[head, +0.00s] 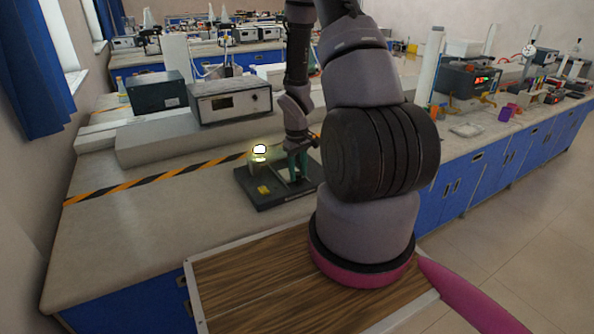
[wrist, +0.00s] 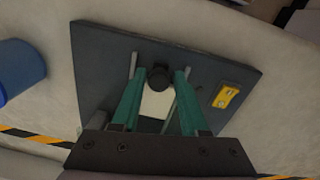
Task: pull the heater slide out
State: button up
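A dark base plate (head: 243,181) lies on the bench, and it also fills the middle of the wrist view (wrist: 100,62). In the wrist view a pale slide piece (wrist: 157,103) with a round black knob (wrist: 160,77) sits between two thin grey rails. My gripper (wrist: 161,76) has its teal fingertips on either side of the knob, very close to it. I cannot tell whether they touch or grip it. In the head view my gripper (head: 299,166) is low over the plate's right part, and the knob is hidden there.
A glowing lamp-like part (head: 260,150) stands at the plate's back. A yellow label (wrist: 226,96) is on the plate. A blue cylinder (wrist: 18,70) stands beside it. Instrument boxes (head: 229,102) are behind. Bench space left of the plate is clear.

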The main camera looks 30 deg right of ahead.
jog(key=shift+r, duration=0.1)
notch_tip(320, 180, up, 11)
jog(key=shift+a+f, duration=0.2)
dwell(0.5)
jog(key=s+a+r+m+t, duration=0.2)
jog(key=a+r, duration=0.1)
jog(key=r, duration=0.7)
jog(key=s+a+r+m+t, duration=0.1)
jog(key=s+a+r+m, duration=0.15)
jog(key=r, duration=0.85)
jog(key=s+a+r+m+t+y, duration=0.1)
jog(key=s+a+r+t, duration=0.1)
jog(key=s+r, duration=0.4)
jog(key=s+a+r+m+t+y, duration=0.1)
jog(key=s+a+r+t, duration=0.1)
jog(key=s+a+r, duration=0.3)
jog(key=shift+s+a+r+y, duration=0.2)
jog(key=shift+s+r+y, duration=0.1)
jog(key=shift+s+r, duration=0.25)
